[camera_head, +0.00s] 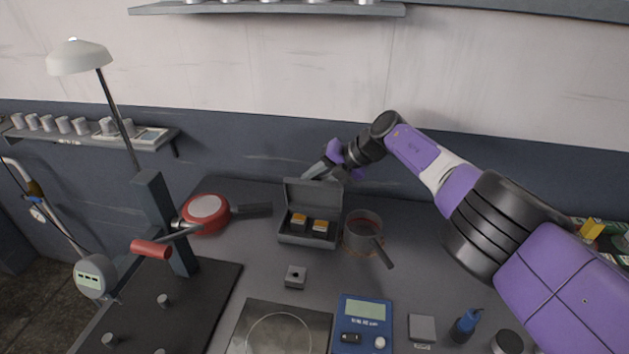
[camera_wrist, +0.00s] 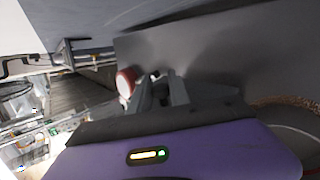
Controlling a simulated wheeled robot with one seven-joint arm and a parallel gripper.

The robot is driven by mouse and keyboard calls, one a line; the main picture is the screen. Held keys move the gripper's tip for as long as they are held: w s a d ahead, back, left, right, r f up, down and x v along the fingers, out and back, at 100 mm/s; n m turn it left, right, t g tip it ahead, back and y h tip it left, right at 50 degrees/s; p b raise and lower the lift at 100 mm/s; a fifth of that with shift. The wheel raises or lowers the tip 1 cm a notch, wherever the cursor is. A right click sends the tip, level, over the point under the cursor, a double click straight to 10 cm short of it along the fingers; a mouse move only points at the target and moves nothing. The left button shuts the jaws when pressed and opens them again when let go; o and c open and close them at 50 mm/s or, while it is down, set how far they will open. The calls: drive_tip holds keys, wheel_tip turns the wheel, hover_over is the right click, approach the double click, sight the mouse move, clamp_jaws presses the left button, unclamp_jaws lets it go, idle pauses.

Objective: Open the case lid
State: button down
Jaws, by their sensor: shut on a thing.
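A grey case (camera_head: 308,241) stands open on the worktop. Its lid (camera_head: 313,195) is raised about upright at the back. Inside sit two small blocks (camera_head: 320,227) with orange tops. My gripper (camera_head: 314,172) is at the lid's top edge, reaching in from the upper right, and is shut on the lid. In the wrist view the two grey fingers (camera_wrist: 161,88) are close together; their exact contact with the lid is hard to make out.
A red pan (camera_head: 206,211) lies left of the case, its handle pointing toward it. A small saucepan (camera_head: 364,228) stands close on the right. A small grey block (camera_head: 295,276), a blue scale (camera_head: 364,325) and a hotplate (camera_head: 280,330) are in front. A lever stand (camera_head: 166,225) rises at left.

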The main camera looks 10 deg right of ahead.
drive_tip(key=shift+w+d+r+b, duration=0.25)
drive_tip(key=shift+w+d+b, duration=0.05)
drive_tip(key=shift+d+b, duration=0.1)
drive_tip(key=c, duration=1.3)
unclamp_jaws()
drive_tip(key=shift+s+d, duration=0.1)
drive_tip(key=shift+f, duration=0.1)
drive_tip(key=shift+a, duration=0.2)
drive_tip(key=p+v, duration=0.5)
drive_tip(key=v, duration=0.2)
drive_tip(key=shift+s+d+r+p, duration=0.15)
drive_tip(key=shift+d+r+p, duration=0.1)
drive_tip(key=shift+d+p, duration=0.05)
